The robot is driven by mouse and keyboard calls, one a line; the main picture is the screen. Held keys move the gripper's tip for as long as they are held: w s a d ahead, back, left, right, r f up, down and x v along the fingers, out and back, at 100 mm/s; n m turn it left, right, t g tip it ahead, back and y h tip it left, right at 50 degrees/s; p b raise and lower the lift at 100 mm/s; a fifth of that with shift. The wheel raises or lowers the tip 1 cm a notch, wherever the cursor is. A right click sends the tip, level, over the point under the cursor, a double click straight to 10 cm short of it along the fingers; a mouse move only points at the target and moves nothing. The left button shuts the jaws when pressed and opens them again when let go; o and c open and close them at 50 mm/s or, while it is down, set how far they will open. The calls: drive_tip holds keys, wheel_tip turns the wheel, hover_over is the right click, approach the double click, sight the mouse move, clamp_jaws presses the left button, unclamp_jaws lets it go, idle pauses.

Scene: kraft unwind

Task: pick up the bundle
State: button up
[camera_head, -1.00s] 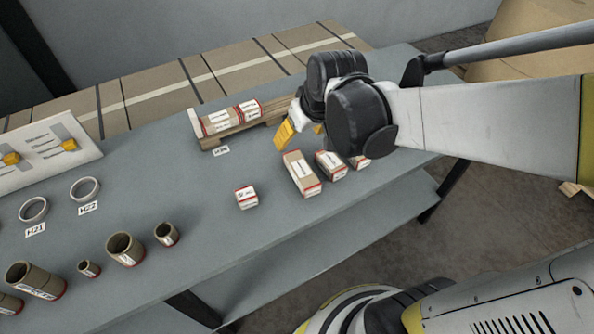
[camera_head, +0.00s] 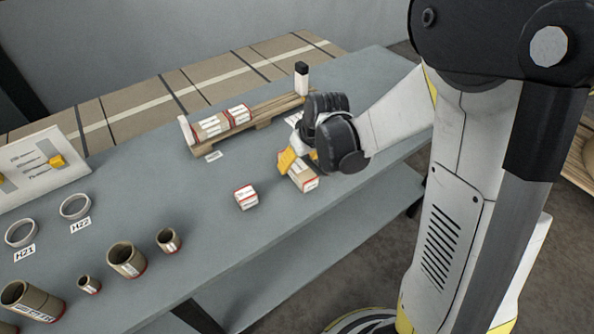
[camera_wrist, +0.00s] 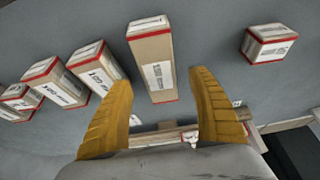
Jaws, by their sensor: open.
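Several kraft bundles with red edges and white labels lie on the grey table. The longest one, a brown bundle (camera_wrist: 153,60), is between my open fingers in the wrist view, a little beyond their tips. In the head view this bundle (camera_head: 303,180) is partly hidden under my gripper (camera_head: 291,160). My gripper is open, with yellow fingers, and it holds nothing. Other bundles stand to the left in the wrist view, the nearest one (camera_wrist: 97,70) close to the left finger. A small bundle (camera_wrist: 268,43) stands apart at right; it also shows in the head view (camera_head: 246,197).
A wooden rack (camera_head: 263,117) with bundles stands behind my gripper. Several open brown tubes (camera_head: 126,258) and two pale rings (camera_head: 75,206) are at the left. The table's front edge is close.

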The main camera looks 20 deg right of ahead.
sight(298, 165)
drive_tip(key=b+x, duration=0.1)
drive_tip(key=x, duration=0.2)
drive_tip(key=shift+f, duration=0.35)
drive_tip(key=shift+d+r, duration=0.1)
drive_tip(key=c, duration=1.5)
